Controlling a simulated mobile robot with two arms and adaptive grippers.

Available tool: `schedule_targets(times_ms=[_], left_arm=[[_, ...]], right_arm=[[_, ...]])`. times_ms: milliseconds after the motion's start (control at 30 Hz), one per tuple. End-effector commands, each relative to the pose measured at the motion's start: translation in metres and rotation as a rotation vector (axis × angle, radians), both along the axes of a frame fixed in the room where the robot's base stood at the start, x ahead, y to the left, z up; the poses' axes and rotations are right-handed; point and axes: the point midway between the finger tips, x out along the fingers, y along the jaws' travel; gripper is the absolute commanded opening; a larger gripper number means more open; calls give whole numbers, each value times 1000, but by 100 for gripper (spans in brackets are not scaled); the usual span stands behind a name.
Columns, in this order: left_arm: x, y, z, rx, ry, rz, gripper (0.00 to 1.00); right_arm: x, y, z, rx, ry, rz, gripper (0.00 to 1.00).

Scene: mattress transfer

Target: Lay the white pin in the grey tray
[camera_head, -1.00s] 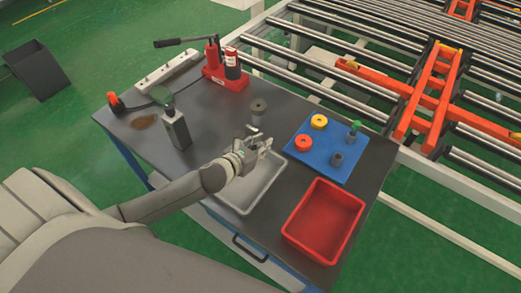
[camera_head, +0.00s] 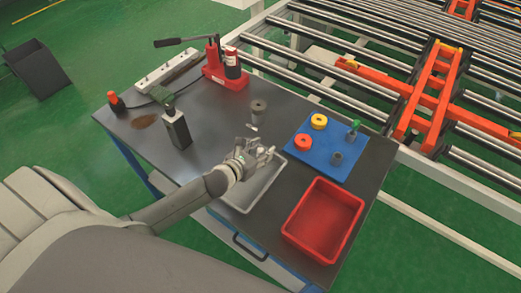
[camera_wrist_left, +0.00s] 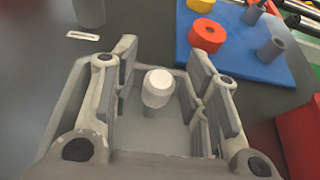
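The grey tray (camera_head: 246,204) lies on the dark table top, partly hidden by my left arm. My left gripper (camera_head: 265,155) is over the tray's far part. In the left wrist view its fingers (camera_wrist_left: 161,62) are apart. The white pin (camera_wrist_left: 157,86) shows between them, with a gap on each side. Its white head faces the camera and a narrower grey part shows below. I cannot tell whether it rests on the tray floor (camera_wrist_left: 180,135). I cannot make out the pin in the head view. My right gripper is not in view.
Right of the tray are a red bin (camera_head: 322,222) and a blue mat (camera_head: 318,157) with a yellow ring, a red ring and grey cylinders. A grey cylinder (camera_head: 258,112) stands behind the tray.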

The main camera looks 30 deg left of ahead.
Motion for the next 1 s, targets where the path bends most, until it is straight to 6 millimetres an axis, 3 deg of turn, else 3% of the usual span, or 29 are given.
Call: schedule_targets(times_ms=[367, 1000], left_arm=[[-7, 1, 4, 2, 1, -2, 42], [-94, 13, 40, 1, 2, 0, 42]], right_arm=[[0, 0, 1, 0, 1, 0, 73], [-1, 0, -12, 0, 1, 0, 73]])
